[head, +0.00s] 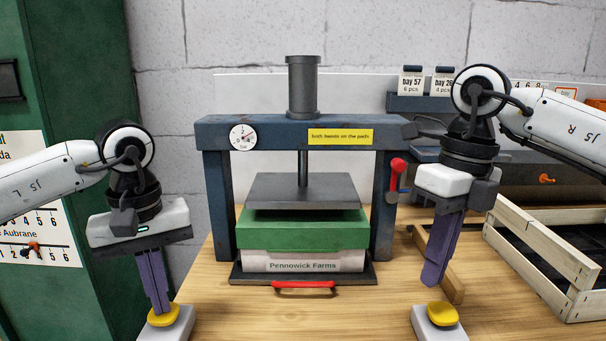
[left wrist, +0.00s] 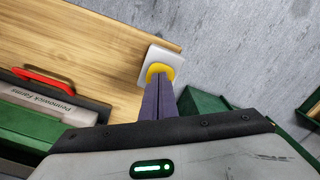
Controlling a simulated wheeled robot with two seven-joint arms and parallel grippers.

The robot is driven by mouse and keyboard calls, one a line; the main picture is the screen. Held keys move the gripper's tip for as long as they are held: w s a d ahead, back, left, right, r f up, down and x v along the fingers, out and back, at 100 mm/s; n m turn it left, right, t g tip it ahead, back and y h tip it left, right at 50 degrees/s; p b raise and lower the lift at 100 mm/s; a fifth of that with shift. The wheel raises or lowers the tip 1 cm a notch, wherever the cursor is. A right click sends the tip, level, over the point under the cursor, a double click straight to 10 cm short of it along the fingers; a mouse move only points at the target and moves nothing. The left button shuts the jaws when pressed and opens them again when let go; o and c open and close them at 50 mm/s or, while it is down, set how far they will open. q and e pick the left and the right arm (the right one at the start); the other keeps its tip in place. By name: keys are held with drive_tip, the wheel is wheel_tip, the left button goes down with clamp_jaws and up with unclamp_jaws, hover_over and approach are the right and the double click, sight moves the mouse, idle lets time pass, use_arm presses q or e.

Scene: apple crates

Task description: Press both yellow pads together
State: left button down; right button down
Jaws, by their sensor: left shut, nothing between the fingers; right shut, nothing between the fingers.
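The left yellow pad (head: 165,318) sits on a pale block at the front left of the wooden table; it also shows in the left wrist view (left wrist: 159,69). My left gripper (head: 161,307) is shut and empty, its purple fingers pointing down with their tips at the pad. I cannot tell whether they touch or press it. The right yellow pad (head: 443,314) sits on a similar block at the front right. My right gripper (head: 432,280) is shut and empty, its tips above and slightly left of that pad, with a visible gap.
A dark blue press (head: 218,190) stands between my arms, its plate above a green box (head: 300,234) on a pale "Pennowick Farms" layer. A red handle (head: 304,286) is at its front. A wooden crate (head: 540,267) lies right. A green cabinet (head: 80,110) stands left.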

drive_tip(key=d+r+h, duration=0.1)
drive_tip(key=d+r, duration=0.1)
drive_tip(key=d, duration=0.1)
drive_tip(key=shift+t, duration=0.3)
drive_tip(key=shift+w+d+f, duration=0.1)
drive_tip(key=shift+w+f, duration=0.1)
drive_tip(key=shift+f, duration=1.6)
drive_tip(key=shift+w+d+f, duration=0.1)
drive_tip(key=shift+w+f, duration=0.1)
drive_tip(key=shift+f, duration=1.55)
drive_tip(key=shift+f, duration=0.25)
